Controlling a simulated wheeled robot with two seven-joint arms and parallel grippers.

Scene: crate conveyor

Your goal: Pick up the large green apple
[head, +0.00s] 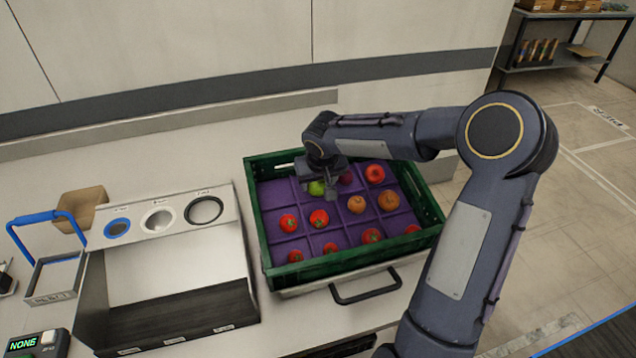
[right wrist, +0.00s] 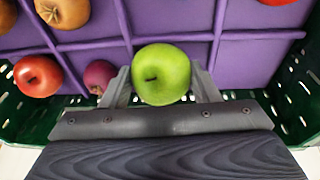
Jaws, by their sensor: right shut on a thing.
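The green apple (right wrist: 161,74) is between the two fingers of my right gripper (right wrist: 163,88) in the right wrist view, with a finger against each side. In the head view the green apple (head: 316,188) shows just below my right gripper (head: 320,180), over the back left part of the crate. My right gripper is shut on it. Whether the apple is clear of the crate floor I cannot tell. The green crate (head: 262,225) has a purple divided insert. My left gripper is not in view.
Several red and orange-brown fruits sit in the crate's compartments, such as a red apple (head: 375,173) and an orange-brown one (head: 356,204). A dark red fruit (head: 346,177) lies close beside my gripper. A sizing stand with three rings (head: 158,219) and a blue-handled basket (head: 53,276) stand left of the crate.

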